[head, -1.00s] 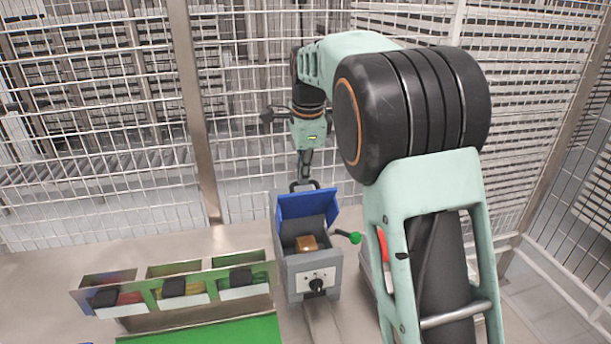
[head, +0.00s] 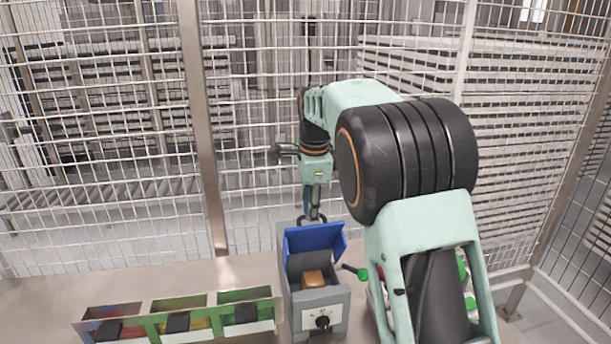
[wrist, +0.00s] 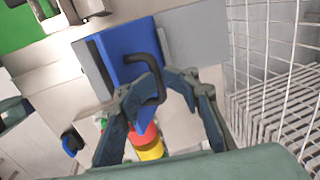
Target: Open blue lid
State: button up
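The blue lid (head: 316,239) stands raised and tilted back at the rear of a grey box (head: 319,302). The box's inside shows, with an orange-brown block (head: 313,280) in it. A black looped handle (wrist: 158,88) is fixed to the lid (wrist: 113,56). My gripper (wrist: 157,84) has its fingers spread around the handle in the wrist view. Whether a finger touches the handle I cannot tell. In the head view my gripper (head: 314,212) is just behind the lid's upper edge, partly hidden.
A green-framed rack with several compartments (head: 180,315) stands left of the box. A green-knobbed lever (head: 362,274) sits at the box's right. Wire fencing (head: 100,150) stands behind the table. A red and yellow item (wrist: 148,145) lies below the gripper in the wrist view.

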jog(key=w+a+r, duration=0.1)
jog(key=w+r, duration=0.6)
jog(key=shift+w+a+r, duration=0.15)
jog(key=shift+a+r, duration=0.1)
jog(key=shift+r, duration=0.15)
dwell(0.6)
dwell(0.5)
